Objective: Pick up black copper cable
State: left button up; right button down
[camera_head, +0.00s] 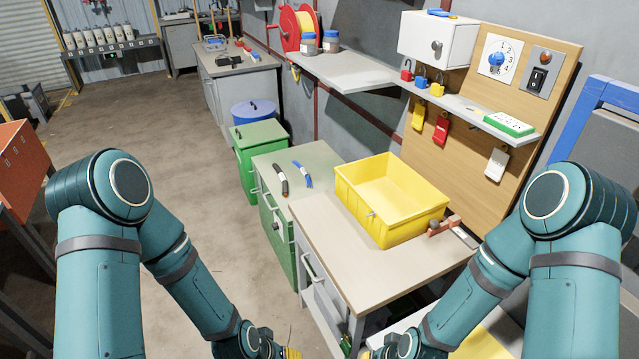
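A short black cable (281,182) lies on the top of a green cabinet (322,155), left of the yellow bin. A blue cable piece (303,175) lies just to its right, apart from it. My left gripper (287,352) and my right gripper (368,353) are at the bottom edge of the picture, well below and away from the cables. Both are mostly cut off by the frame, so their fingers cannot be made out. Nothing touches the black cable.
A yellow bin (365,209) stands on the beige-topped workbench (345,263), with small items (445,225) at its right. A lower green box (258,134) stands beyond the cabinet.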

aim_at(285, 185)
jog(key=i+j+z, duration=0.15)
jog(key=z, duration=0.9)
jog(key=i+j+z, duration=0.1)
jog(key=j+z, duration=0.6)
jog(key=j, duration=0.15)
jog(key=j+z, duration=0.35)
jog(key=j, duration=1.55)
jog(key=k+j+z, duration=0.1)
jog(key=j, duration=0.8)
jog(key=k+j, duration=0.1)
jog(key=j, duration=0.75)
